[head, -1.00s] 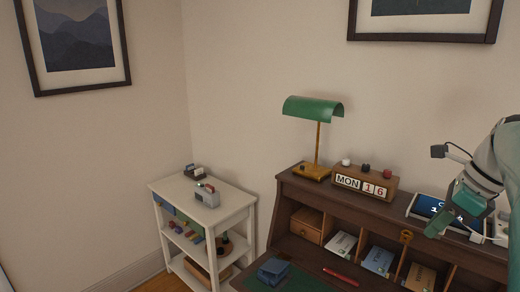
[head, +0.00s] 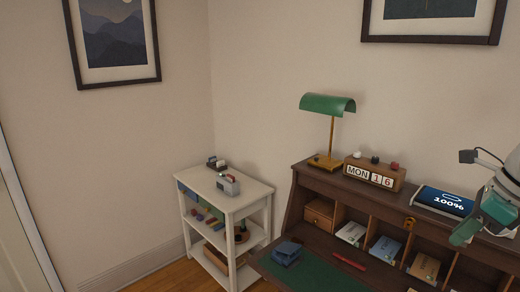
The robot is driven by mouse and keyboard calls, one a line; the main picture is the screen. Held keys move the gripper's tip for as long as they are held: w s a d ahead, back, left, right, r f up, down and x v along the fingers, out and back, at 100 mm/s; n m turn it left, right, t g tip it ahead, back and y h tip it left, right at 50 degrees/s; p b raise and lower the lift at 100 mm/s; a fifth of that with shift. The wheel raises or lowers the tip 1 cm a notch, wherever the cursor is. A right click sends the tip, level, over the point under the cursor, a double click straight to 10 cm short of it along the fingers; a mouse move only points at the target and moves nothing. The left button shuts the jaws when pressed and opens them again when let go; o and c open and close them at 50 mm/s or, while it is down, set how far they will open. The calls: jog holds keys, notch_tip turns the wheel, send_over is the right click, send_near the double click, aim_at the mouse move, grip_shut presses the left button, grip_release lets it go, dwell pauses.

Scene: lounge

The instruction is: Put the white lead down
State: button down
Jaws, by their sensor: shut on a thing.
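My gripper (head: 474,226) is at the right edge of the head view, in front of the desk's top shelf and close to the tablet. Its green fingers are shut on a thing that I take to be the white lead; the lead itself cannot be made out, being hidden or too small.
The dark wooden desk (head: 324,174) carries a green lamp (head: 328,104) and a calendar block (head: 374,173). Boxes fill its pigeonholes; a red pen (head: 349,261) and blue wallet (head: 287,252) lie below. A white shelf cart (head: 246,199) stands left. Floor shows at far left.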

jog(key=shift+s, duration=0.2)
jog(key=w+a+f+n+g+y, duration=0.1)
jog(key=w+a+f+n+g, duration=0.3)
jog(key=w+f+n, duration=0.6)
jog(key=w+a+f+n+g, duration=0.1)
jog(key=w+a+f+n, duration=0.5)
jog(key=f, duration=0.7)
jog(key=w+a+f+n+g+h, duration=0.1)
jog(key=w+a+f+n+h, duration=0.1)
jog(key=a+f+n, duration=0.4)
jog(key=w+a+f+n+g+h, duration=0.1)
jog(key=a+f+n, duration=0.5)
jog(key=f, duration=1.1)
jog(key=w+a, duration=0.1)
jog(key=a, duration=0.3)
jog(key=shift+w+a+f+g+h, duration=0.15)
jog(key=shift+w+a+g+h, duration=0.1)
jog(key=shift+a+g+h, duration=0.15)
